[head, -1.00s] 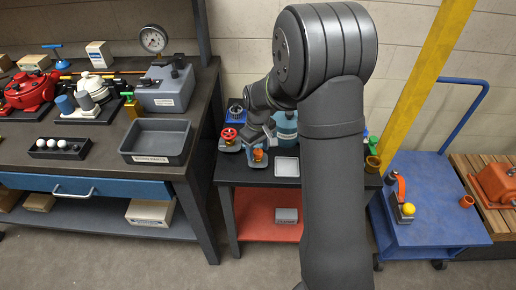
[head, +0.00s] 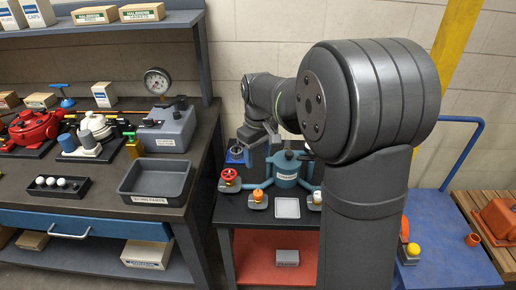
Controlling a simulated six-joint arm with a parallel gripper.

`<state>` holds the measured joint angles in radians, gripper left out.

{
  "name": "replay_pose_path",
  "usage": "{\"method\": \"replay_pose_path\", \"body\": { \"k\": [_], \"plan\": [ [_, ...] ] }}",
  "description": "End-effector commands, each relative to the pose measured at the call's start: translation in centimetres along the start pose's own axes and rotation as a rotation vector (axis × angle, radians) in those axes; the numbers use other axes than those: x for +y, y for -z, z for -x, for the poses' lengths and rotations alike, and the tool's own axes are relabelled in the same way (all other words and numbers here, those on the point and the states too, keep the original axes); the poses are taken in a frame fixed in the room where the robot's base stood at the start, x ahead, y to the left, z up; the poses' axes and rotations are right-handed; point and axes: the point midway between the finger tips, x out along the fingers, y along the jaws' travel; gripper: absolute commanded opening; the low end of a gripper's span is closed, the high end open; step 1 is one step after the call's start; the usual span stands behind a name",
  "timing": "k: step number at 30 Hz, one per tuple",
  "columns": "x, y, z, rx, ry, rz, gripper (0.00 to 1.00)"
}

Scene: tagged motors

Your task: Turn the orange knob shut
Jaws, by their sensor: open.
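The orange knob (head: 258,195) sits on a small grey base at the front of the dark-topped stand, between a red handwheel (head: 229,175) and a white square tray (head: 287,208). A pipe links it to a teal labelled vessel (head: 286,170) behind. My gripper (head: 262,146) is above and behind the knob, near the vessel, apart from the knob. It is small in the view and open, with nothing seen in it. How far the knob is turned cannot be told.
A blue fitting (head: 237,154) is at the back left. The workbench with a grey bin (head: 156,182) is at left; a blue cart (head: 450,262) is at right.

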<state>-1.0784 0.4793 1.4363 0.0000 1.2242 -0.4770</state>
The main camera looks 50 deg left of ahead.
Motion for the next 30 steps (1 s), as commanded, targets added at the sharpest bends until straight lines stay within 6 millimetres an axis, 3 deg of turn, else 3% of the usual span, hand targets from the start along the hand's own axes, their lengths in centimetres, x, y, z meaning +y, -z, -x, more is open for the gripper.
{"method": "replay_pose_path", "body": {
  "k": [3,9,25,30],
  "plan": [
    [0.0,0.1,1.4,0.001,-0.001,0.000,0.52],
    [0.0,0.0,2.2,-0.001,0.000,0.000,0.52],
    [0.0,0.0,2.2,-0.001,0.001,0.000,0.52],
    [0.0,0.0,1.3,-0.003,0.001,0.000,0.52]
  ]
}}
